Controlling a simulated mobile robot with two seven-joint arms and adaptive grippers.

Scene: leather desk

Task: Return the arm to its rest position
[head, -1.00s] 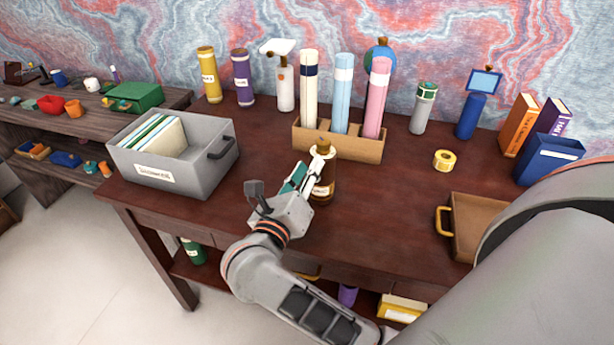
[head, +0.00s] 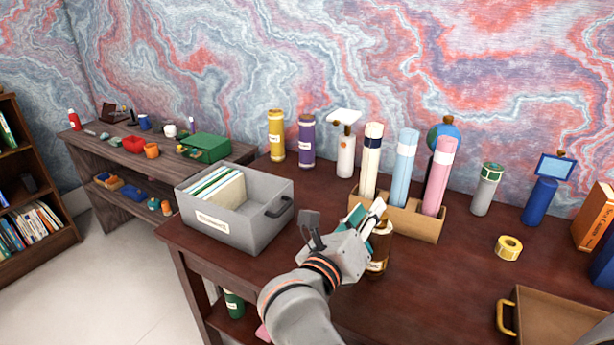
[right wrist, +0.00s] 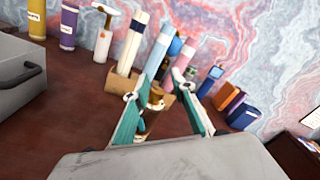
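My right gripper (head: 369,214) is at the front of the desk, just by a brown bottle (head: 379,254) that stands upright and is partly hidden behind it. In the right wrist view my right gripper (right wrist: 160,84) has its two teal fingers spread apart. The brown bottle (right wrist: 153,101) shows between and beyond them, with no clear contact on both sides. My right arm (head: 300,305) reaches in from the bottom of the head view. My left gripper is not in view.
A grey bin (head: 222,236) with files stands left of the gripper. A wooden holder (head: 412,221) with tall tubes stands close behind the bottle. A tape roll (head: 508,247) and a tray (head: 548,325) lie to the right. Bare desk lies between bottle and tray.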

